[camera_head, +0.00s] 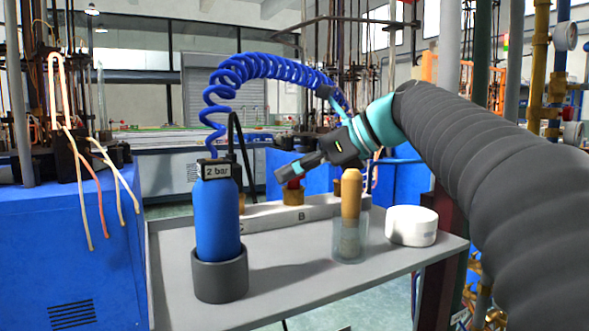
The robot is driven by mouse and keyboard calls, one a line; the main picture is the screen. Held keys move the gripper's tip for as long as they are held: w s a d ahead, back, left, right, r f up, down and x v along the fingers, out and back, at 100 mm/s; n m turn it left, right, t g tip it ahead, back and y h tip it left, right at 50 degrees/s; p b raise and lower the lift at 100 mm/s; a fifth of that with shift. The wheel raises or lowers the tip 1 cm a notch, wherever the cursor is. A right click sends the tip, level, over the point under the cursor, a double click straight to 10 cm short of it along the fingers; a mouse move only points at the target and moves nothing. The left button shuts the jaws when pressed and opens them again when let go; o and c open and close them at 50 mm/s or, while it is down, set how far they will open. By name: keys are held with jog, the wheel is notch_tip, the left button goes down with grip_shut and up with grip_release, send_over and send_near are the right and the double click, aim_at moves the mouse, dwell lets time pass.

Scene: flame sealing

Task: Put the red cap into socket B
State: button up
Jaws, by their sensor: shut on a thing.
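My gripper (286,173) is shut on the red cap (293,184). Only a small dark red part of the cap shows below the fingers. The cap is right above the brass socket B (293,198) on the pale block (268,216), which has the letter B on its front. I cannot tell whether the cap touches the socket or is slightly inside it. The fingers hide the top of the cap.
A blue bottle (217,215) marked "2 bar" stands in a grey holder (220,277) at left and partly hides the block. A glass (356,225) with a wooden-coloured stick (351,195) and a white round container (411,225) stand right. The table's front (290,300) is clear.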

jog(key=shift+f, duration=0.7)
dwell(0.3)
jog(key=o, duration=0.9)
jog(key=shift+r, duration=0.15)
jog(key=shift+r+p, duration=2.25)
jog(key=shift+p, duration=0.4)
jog(key=shift+r, duration=2.1)
